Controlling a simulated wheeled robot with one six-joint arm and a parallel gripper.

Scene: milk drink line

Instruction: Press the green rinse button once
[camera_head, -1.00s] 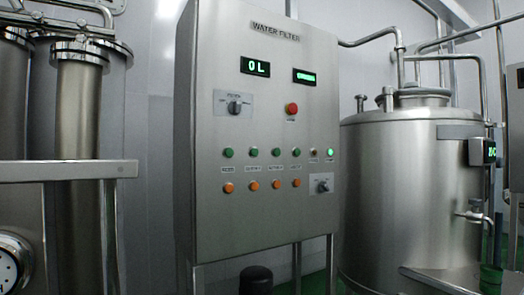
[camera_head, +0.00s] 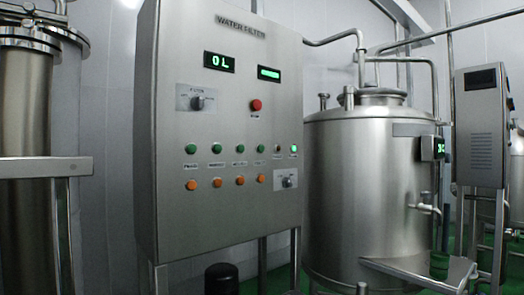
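A grey steel control panel (camera_head: 170,100) headed "WATER FILTER" fills the middle of the head view. A row of several green buttons runs across it, from the leftmost green button (camera_head: 191,149) to the fourth one (camera_head: 260,149). Their labels are too small to read surely, so I cannot tell which is rinse. Under them is a row of orange buttons (camera_head: 215,183). At the right end of the green row a small lamp (camera_head: 293,149) glows green. My gripper is not in view.
A red button (camera_head: 255,105), a selector knob (camera_head: 198,103) and a lower knob (camera_head: 288,182) sit on the panel. A steel tank (camera_head: 365,190) stands right. A steel rail (camera_head: 45,168) crosses at left. A grey cabinet (camera_head: 482,125) stands far right.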

